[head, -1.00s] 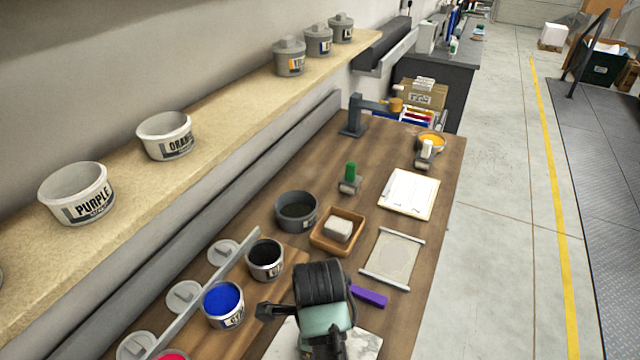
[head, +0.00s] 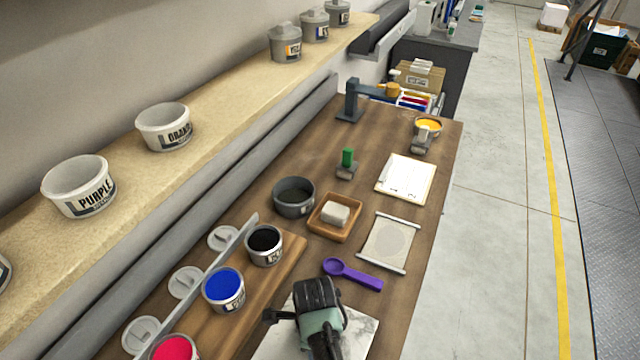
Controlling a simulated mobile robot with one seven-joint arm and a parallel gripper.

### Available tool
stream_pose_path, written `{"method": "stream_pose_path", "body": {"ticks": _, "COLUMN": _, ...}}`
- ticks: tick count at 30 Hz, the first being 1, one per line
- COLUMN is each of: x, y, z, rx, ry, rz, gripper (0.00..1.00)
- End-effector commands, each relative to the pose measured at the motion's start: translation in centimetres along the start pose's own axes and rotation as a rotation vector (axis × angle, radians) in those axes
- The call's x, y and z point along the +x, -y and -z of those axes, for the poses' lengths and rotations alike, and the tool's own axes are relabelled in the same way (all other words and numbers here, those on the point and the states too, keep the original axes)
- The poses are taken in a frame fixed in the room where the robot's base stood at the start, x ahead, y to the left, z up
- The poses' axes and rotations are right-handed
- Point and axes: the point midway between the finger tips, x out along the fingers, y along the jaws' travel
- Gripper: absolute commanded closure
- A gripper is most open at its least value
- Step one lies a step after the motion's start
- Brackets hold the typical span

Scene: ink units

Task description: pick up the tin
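Several tins are in the head view, and I cannot tell which one is meant. Open tins of black ink (head: 264,259), blue ink (head: 224,302) and red ink (head: 174,350) stand in a row on the bench; the red one is cut by the bottom edge. A tin of yellow ink (head: 428,130) stands at the bench's far right corner. On the shelf are open, pale tins marked PURPLE (head: 80,198) and ORANGE (head: 165,138). My gripper (head: 274,317) is low over the bench, right of the blue tin and apart from it. My wrist hides most of its fingers.
A purple scoop (head: 352,273), a grey bowl (head: 294,210) and a wooden tray (head: 322,228) holding a pale block (head: 335,215) lie beyond my gripper. A rail (head: 208,270) and loose lids (head: 185,283) run left of the ink tins. A marble slab (head: 362,330) lies beneath my arm.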

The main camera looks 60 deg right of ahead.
Motion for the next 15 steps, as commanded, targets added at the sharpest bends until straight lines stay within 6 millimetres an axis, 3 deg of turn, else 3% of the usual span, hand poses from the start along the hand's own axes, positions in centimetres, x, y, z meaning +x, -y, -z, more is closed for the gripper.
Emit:
{"method": "stream_pose_path", "body": {"ticks": 3, "x": -0.01, "y": 0.00, "z": 0.00, "rx": 0.000, "ry": 0.000, "rz": 0.000, "gripper": 0.58}}
{"method": "stream_pose_path", "body": {"ticks": 10, "x": -0.03, "y": 0.01, "z": 0.01, "rx": 0.000, "ry": 0.000, "rz": 0.000, "gripper": 0.99}}
{"method": "stream_pose_path", "body": {"ticks": 15, "x": -0.04, "y": 0.00, "z": 0.01, "rx": 0.000, "ry": 0.000, "rz": 0.000, "gripper": 1.00}}
